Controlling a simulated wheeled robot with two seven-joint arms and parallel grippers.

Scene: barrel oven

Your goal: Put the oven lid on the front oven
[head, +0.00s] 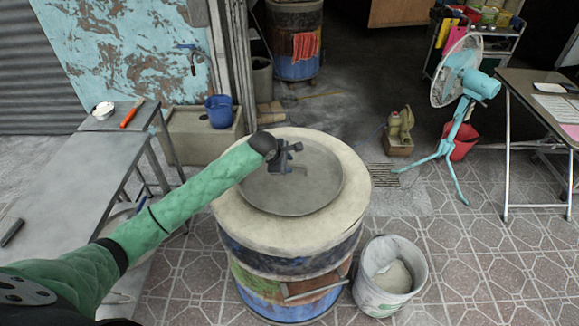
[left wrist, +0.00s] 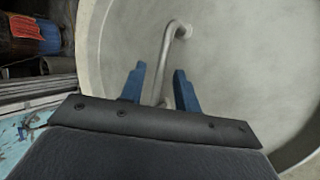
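The front oven (head: 235,215) is a barrel with a thick cream top ring and a worn blue body. The round grey oven lid (head: 315,195) lies over the middle of its top, roughly level; I cannot tell how closely it is seated. My left gripper (head: 295,154) is over the far part of the lid. In the left wrist view, the two blue fingers of my left gripper (left wrist: 158,82) are apart, with the lid's bent metal handle (left wrist: 166,58) passing between them. Gaps show beside the handle. The near end of the handle is partly hidden by the gripper body. My right gripper is not in view.
A white bucket (head: 392,280) stands at the oven's front right. A grey metal table (head: 75,190) is on the left. Another barrel (head: 297,45) stands behind. A teal fan (head: 462,90) and a folding table (head: 540,105) are on the right. Tiled floor is open at right.

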